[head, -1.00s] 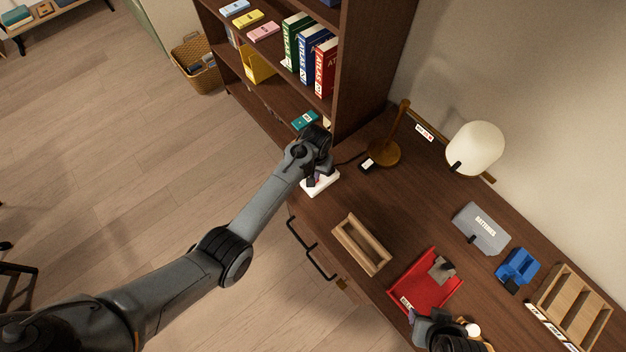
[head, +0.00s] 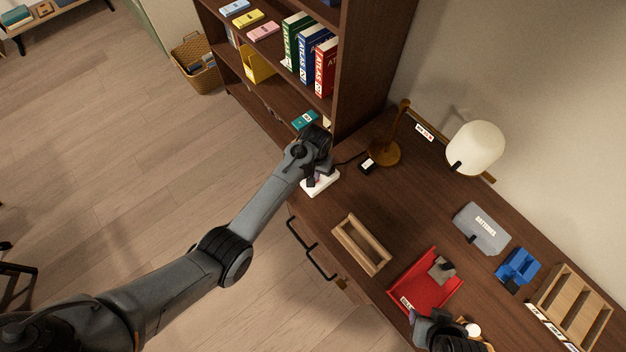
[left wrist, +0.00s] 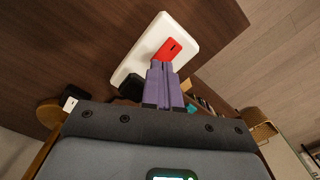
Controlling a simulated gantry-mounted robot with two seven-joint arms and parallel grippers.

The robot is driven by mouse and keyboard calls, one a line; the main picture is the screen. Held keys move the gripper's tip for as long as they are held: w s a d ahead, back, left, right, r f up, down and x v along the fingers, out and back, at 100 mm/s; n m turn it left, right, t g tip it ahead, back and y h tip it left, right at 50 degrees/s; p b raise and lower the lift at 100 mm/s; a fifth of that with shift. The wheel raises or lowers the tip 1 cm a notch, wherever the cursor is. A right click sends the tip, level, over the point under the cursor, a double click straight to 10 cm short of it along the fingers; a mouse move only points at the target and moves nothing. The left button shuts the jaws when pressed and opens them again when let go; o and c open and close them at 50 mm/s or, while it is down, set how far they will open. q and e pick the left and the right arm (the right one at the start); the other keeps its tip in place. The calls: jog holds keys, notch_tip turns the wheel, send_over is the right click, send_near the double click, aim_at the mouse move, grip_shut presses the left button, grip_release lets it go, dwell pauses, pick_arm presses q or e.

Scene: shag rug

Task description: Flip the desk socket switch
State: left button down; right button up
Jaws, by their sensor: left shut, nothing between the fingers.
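The desk socket is a white plate (head: 322,183) near the left end of the brown desk. In the left wrist view the white plate (left wrist: 184,38) carries a red rocker switch (left wrist: 171,47), with a black plug (left wrist: 131,87) beside it. My left gripper (head: 316,180) is shut and empty over the plate. In the left wrist view its purple fingertips (left wrist: 161,66) reach the near end of the red switch; I cannot tell how firmly they touch. The arm hides part of the plate in the head view. My right gripper (head: 437,314) is over the desk's front edge, its jaws unclear.
A lamp (head: 475,147) on a wooden stand is behind the socket, and a bookshelf (head: 361,80) stands close behind it. A wooden tray (head: 348,243), red tray (head: 405,284), grey batteries box (head: 465,238) and blue holder (head: 517,266) lie to the right.

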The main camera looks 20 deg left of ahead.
pick_arm(q)
jog(key=shift+f+b, duration=0.3)
jog(key=shift+f, duration=0.2)
jog(key=shift+f, duration=0.35)
dwell(0.3)
notch_tip(320, 180, up, 7)
jog(key=p, duration=0.7)
jog(key=shift+r+p, duration=0.1)
jog(key=shift+p, duration=0.2)
dwell(0.4)
